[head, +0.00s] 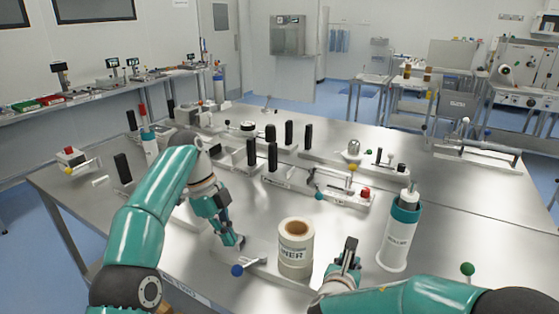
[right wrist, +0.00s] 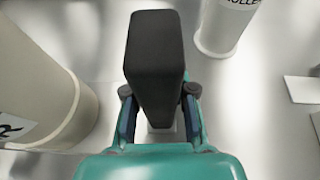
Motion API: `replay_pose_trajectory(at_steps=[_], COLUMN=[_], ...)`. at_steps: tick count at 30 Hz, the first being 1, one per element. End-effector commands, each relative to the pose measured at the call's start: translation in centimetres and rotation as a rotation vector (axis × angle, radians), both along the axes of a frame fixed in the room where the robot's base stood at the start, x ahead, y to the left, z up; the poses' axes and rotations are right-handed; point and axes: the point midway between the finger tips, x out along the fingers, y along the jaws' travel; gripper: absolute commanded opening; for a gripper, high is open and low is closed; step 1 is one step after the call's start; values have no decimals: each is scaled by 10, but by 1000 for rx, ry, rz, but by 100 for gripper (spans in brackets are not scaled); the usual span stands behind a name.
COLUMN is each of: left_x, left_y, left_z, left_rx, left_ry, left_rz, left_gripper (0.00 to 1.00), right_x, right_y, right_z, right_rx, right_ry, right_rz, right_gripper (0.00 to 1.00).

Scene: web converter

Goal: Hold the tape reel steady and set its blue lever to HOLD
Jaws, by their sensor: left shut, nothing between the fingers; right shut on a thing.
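The tape reel (head: 296,252), a white cylinder with a brown core and partly readable black print, stands upright at the front of the bench. Its side shows at the left of the right wrist view (right wrist: 38,95). The blue ball-ended lever (head: 238,270) sticks out to the left of the reel's base. My left gripper (head: 238,241) is shut and empty, just above and behind the lever; contact cannot be told. My right gripper (head: 348,255) is to the right of the reel, shut on an upright black handle (right wrist: 153,60). The lever's HOLD mark is not readable.
A white roller with a teal top (head: 399,235) stands to the right of my right gripper. Behind are a fixture with a red button (head: 365,192) and several black upright handles (head: 272,157). Bare metal bench (head: 465,225) lies at the right.

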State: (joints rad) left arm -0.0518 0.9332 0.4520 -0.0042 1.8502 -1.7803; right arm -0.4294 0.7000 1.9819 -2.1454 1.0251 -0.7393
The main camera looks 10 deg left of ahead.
Motion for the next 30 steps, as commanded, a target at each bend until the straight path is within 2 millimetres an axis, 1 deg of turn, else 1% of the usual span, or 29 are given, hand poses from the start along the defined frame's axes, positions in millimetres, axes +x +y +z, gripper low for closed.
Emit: replay_pose_trajectory(at_steps=[1,17,18,22,30], left_x=[0,0,0,0,0], left_y=[0,0,0,0,0], left_z=[-1,-2,-2,-2,-2], left_rx=[0,0,0,0,0], left_ry=[0,0,0,0,0], left_rz=[0,0,0,0,0], left_gripper=[0,0,0,0,0], right_x=[-4,-4,-4,-3,-2], right_y=[-1,-1,-1,-1,0], right_z=[-11,-4,-4,-2,1], right_rx=[1,-1,-1,0,0], right_ry=[27,25,24,19,13], right_rz=[-2,-1,-1,-1,-1], right_gripper=[0,0,32,54,55])
